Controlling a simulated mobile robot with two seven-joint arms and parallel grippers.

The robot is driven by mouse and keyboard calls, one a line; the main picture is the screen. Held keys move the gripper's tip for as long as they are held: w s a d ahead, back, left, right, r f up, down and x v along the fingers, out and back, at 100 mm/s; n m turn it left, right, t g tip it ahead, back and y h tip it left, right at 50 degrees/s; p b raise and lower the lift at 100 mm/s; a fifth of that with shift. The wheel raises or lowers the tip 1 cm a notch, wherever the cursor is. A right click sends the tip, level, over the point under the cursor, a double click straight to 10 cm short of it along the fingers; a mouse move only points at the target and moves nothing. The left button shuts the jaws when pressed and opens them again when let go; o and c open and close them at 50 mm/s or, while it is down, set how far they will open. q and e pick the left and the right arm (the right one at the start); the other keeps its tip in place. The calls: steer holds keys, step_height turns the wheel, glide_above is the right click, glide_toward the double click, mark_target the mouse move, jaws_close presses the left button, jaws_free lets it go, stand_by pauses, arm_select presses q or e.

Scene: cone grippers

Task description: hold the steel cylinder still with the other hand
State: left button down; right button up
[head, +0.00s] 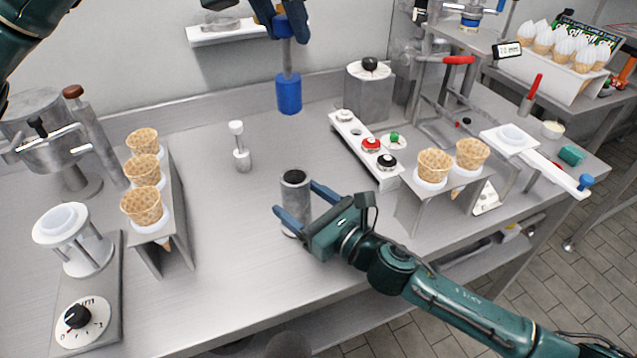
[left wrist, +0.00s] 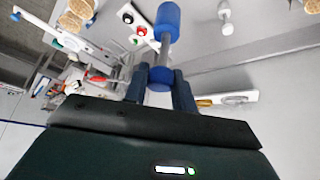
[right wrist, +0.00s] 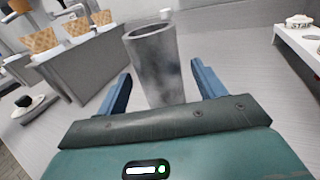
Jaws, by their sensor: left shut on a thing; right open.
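The grey steel cylinder (head: 295,206) stands upright on the counter, its open top dark inside. My right gripper (head: 299,199) is open, with one finger on each side of it. The right wrist view shows the cylinder (right wrist: 157,70) between the two blue fingers, with a gap on both sides. My left gripper (head: 282,24) is shut on the upper blue end of a blue-ended plunger (head: 288,94), high above the back of the counter. The left wrist view shows the plunger (left wrist: 164,45) sticking out from between the fingers. Its lower blue end is clear of the cylinder.
A cone rack (head: 172,205) and a dial device (head: 85,310) stand at left. A small white-ended tool (head: 240,148) stands behind the cylinder. A button panel (head: 364,150) and a second cone rack (head: 412,205) are at right. The counter around the cylinder is mostly clear.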

steer(key=shift+x, duration=1)
jaws_close()
stand_by(0.6)
steer(key=shift+c, duration=1.2)
jaws_free()
